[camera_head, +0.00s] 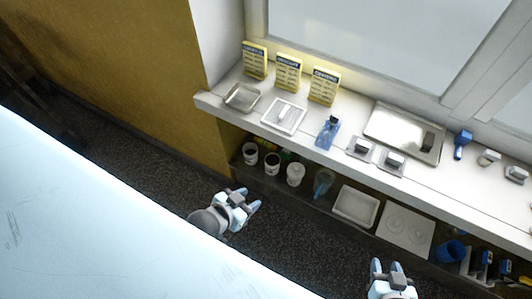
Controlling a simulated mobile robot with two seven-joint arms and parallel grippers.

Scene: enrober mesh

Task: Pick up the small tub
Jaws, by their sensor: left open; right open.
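Several small tubs stand on the low shelf under the sill: a white one with a dark inside (250,153), a similar one beside it (272,162), and a whiter, seemingly lidded one (295,174). I cannot tell which is the task's small tub. My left gripper (250,200) is open and empty, below and left of these tubs and apart from them. My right gripper (386,267) is open and empty at the bottom of the view, well to the right of them.
A blue translucent container (323,183), white tray (356,205), white board (406,229) and blue cup (450,251) share the low shelf. The windowsill above (232,109) overhangs it and holds yellow boxes (289,73) and metal trays. Dark floor lies open before the shelf.

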